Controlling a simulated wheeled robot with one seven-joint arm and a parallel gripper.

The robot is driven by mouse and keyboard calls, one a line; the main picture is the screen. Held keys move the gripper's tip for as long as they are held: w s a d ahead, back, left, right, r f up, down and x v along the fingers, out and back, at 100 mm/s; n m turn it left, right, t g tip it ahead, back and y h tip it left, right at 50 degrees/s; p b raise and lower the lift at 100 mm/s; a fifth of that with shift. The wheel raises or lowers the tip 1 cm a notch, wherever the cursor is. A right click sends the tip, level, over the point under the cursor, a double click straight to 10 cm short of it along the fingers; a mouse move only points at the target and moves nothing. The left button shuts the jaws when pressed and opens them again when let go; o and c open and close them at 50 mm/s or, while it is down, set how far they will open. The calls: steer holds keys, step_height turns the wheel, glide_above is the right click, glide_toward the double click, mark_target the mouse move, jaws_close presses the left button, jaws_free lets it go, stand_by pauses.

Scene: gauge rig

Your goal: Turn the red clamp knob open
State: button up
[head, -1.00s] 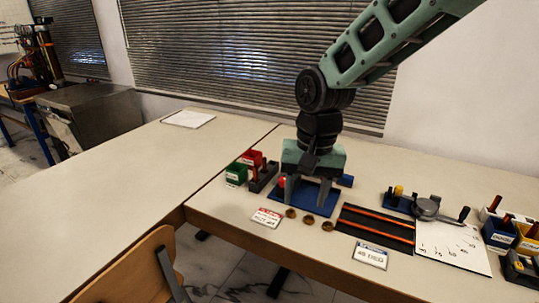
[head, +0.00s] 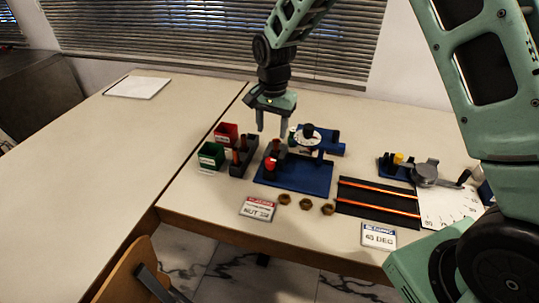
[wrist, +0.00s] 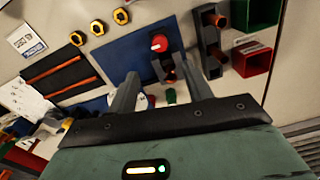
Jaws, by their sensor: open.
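The red clamp knob (head: 270,163) stands on a small dark block at the left side of the blue base plate (head: 310,178). In the wrist view the red knob (wrist: 159,42) shows just beyond the fingertips, in the upper middle. My gripper (head: 272,136) is open and empty, above and behind the knob, fingers pointing down and not touching it. In the wrist view my gripper's (wrist: 154,68) two fingers are spread, with part of the clamp block between them. A round white dial (head: 307,135) on a blue mount stands behind the plate.
A red bin (head: 227,133), a green bin (head: 211,155) and a dark rack (head: 243,156) stand left of the plate. Several brass nuts (head: 306,203) and a NUT sign (head: 258,208) lie in front. A black mat with orange rails (head: 378,198) lies right. The left table is mostly clear.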

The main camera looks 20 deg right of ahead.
mark_target(271, 160)
step_height(271, 160, down, 12)
steer(key=shift+a+r+p, duration=0.1)
steer(key=shift+r+p, duration=0.05)
steer(key=shift+p, duration=0.65)
steer(key=c, duration=1)
